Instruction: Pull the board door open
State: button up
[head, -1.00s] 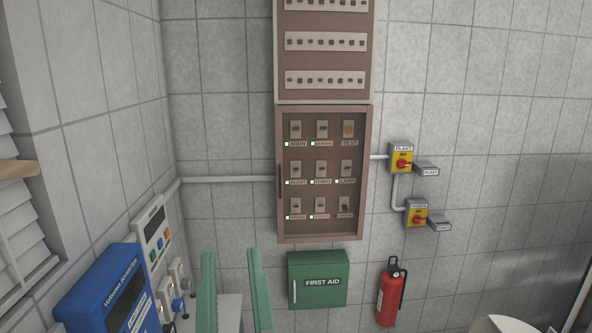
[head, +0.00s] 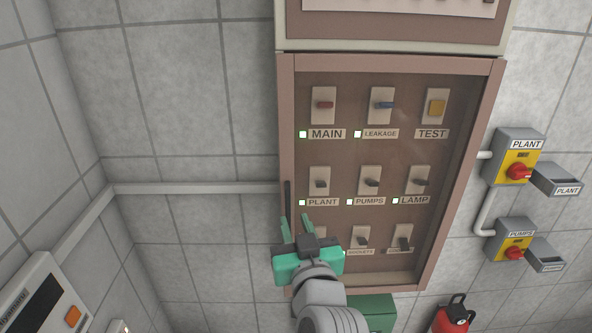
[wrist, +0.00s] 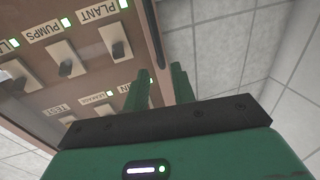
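The board door (head: 395,64) is a brown-framed panel over rows of labelled switches, and it looks closed. Its dark upright handle (head: 288,198) is on the left edge of the frame. My green gripper (head: 295,222) is in front of the lower left of the door, with its fingertips by the lower end of the handle. The two fingers are apart with nothing seen between them. In the wrist view the fingers (wrist: 158,85) point towards the door's edge, where a dark bar (wrist: 152,28) shows. I cannot tell whether they touch the handle. My gripper hides part of the lowest switch row.
Yellow-and-grey PLANT (head: 519,160) and PUMPS (head: 513,243) isolators stick out from the wall on the right. The green first aid box (head: 375,312) and red extinguisher (head: 452,318) are below. A conduit (head: 195,188) runs left; the wall beside the handle is otherwise clear.

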aim_at(288, 206)
jog(key=w+p, duration=0.1)
jog(key=w, duration=0.2)
jog(key=w+a, duration=0.1)
jog(key=w, duration=0.2)
jog(key=shift+w+a+f+p, duration=0.1)
jog(key=shift+w+a+p, duration=0.05)
jog(key=shift+p, duration=0.2)
jog(key=shift+w+a+f, duration=0.1)
jog(key=shift+w+a, duration=0.05)
jog(key=shift+w, duration=0.4)
grip_shut()
